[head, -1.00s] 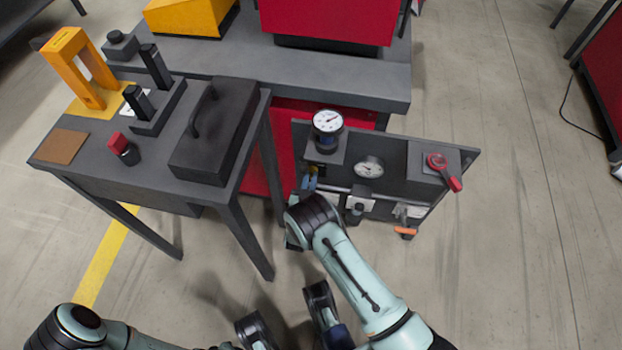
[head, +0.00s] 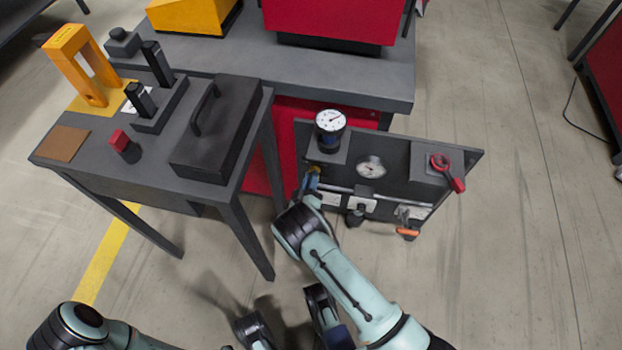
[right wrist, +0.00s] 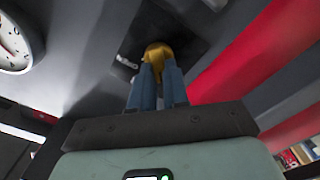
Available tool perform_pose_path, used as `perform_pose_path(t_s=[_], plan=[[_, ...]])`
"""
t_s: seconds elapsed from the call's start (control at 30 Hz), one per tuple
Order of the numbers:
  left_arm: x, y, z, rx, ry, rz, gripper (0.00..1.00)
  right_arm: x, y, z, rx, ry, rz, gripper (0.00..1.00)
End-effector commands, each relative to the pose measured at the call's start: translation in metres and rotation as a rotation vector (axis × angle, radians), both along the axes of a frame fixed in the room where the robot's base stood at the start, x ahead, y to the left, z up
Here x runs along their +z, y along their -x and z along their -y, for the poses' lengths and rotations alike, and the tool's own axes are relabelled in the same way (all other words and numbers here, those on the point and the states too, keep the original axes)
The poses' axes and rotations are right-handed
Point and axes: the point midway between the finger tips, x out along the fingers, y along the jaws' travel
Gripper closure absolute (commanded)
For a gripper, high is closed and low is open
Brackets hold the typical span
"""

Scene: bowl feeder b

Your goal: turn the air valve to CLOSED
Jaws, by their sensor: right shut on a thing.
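In the right wrist view, the blue fingers of my right gripper (right wrist: 158,88) are shut on a small yellow-brass knob or handle (right wrist: 157,52) in front of a dark plate. In the head view my right gripper (head: 308,186) is at the left end of the dark valve panel (head: 398,158), mostly hidden by my wrist. A bit of yellow shows there. Which way the held handle points is hard to tell. I cannot read the panel's labels. My left gripper is not in view; only parts of the arm show at the bottom.
The panel also bears a white gauge (head: 331,121), a second gauge (head: 370,167), a red lever (head: 448,172) and an orange-handled lever (head: 407,233). A small grey table (head: 90,165) stands close on the left.

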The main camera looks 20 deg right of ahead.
Motion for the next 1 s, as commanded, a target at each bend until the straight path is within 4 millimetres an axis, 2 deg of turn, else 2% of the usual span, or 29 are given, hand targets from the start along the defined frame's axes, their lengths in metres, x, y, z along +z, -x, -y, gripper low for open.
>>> perform_pose_path(t_s=[0.6,0.63,0.7,1.0], plan=[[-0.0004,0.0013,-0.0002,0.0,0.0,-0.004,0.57,-0.0018,0.0011,-0.0008,0.0,0.03,-0.028,1.0],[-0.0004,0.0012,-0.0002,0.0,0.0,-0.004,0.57,-0.0018,0.0011,-0.0008,0.0,0.03,-0.028,0.75],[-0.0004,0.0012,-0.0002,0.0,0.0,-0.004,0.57,-0.0016,0.001,-0.0007,0.0,0.029,-0.027,0.6],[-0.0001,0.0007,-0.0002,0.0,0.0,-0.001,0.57,-0.0008,0.0014,-0.0013,0.001,0.029,-0.025,0.6]])
